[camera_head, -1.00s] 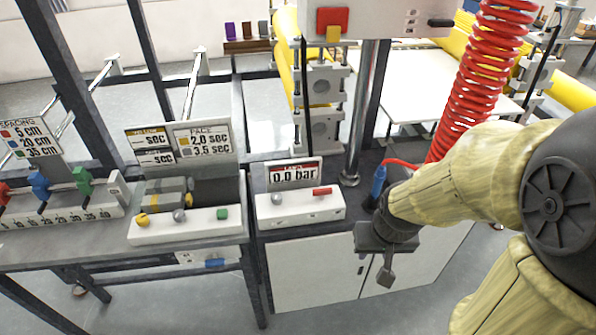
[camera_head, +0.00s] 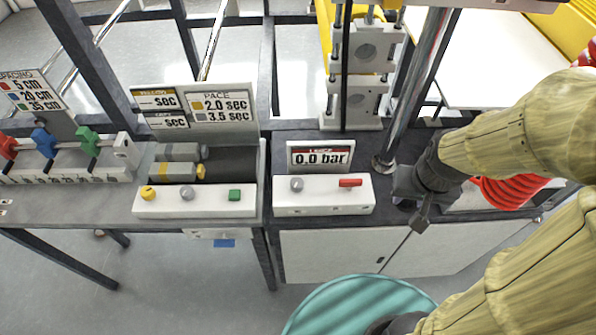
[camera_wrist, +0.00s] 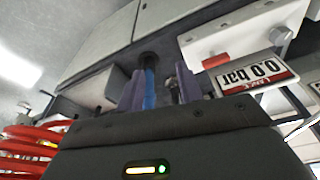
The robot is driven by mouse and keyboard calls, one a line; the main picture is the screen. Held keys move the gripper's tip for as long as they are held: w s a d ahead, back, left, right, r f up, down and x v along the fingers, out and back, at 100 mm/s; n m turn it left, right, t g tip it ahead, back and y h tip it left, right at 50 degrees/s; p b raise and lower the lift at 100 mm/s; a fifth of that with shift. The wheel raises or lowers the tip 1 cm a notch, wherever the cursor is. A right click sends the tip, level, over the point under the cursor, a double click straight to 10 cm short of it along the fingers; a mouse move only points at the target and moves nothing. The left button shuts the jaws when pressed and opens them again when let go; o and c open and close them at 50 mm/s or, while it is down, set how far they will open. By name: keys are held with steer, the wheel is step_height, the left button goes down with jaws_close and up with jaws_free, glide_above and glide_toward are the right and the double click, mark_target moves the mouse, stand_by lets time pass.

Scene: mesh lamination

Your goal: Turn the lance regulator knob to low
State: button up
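The lance regulator is a white box (camera_head: 322,207) with a grey round knob (camera_head: 296,184) on the left and a red lever (camera_head: 350,182) on the right. Its display (camera_head: 320,157) reads 0.0 bar. In the wrist view, tilted, the display (camera_wrist: 256,73), the red lever (camera_wrist: 215,61) and the grey knob (camera_wrist: 280,36) show at upper right. My gripper (camera_head: 408,183) is right of the box, apart from the knob. In the wrist view its two purplish fingers (camera_wrist: 160,82) stand apart. A blue rod (camera_wrist: 150,88) shows between them; I cannot tell whether they touch it.
A pace panel (camera_head: 193,202) with yellow, grey and green controls stands left of the regulator. A metal post (camera_head: 416,85) rises behind, between the regulator and my gripper. A red coiled hose (camera_head: 505,192) is at the right. A teal round surface (camera_head: 350,305) shows at the bottom.

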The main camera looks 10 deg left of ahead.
steer(key=shift+o, duration=0.2)
steer(key=shift+s, duration=0.1)
steer(key=o, duration=0.3)
steer(key=w+a+r+m+g+p, duration=0.1)
steer(key=w+a+r+m+p, duration=0.1)
steer(key=a+m+p, duration=0.3)
steer(key=w+a+r+m+p, duration=0.2)
steer(key=a+m+p, duration=0.4)
steer(key=a+m, duration=0.6)
steer(key=w+a+r+m+g+p, duration=0.1)
steer(key=w+a+r+m+p, duration=0.1)
steer(key=a+m+p, duration=0.4)
steer(key=shift+w+a+r+m+g, duration=0.15)
steer(key=shift+w+a+m, duration=0.2)
steer(key=shift+a+m, duration=0.45)
steer(key=shift+w+a+r+m+g, duration=0.15)
steer(key=shift+w+a+m, duration=0.2)
steer(key=shift+m, duration=0.85)
steer(key=shift+f, duration=0.2)
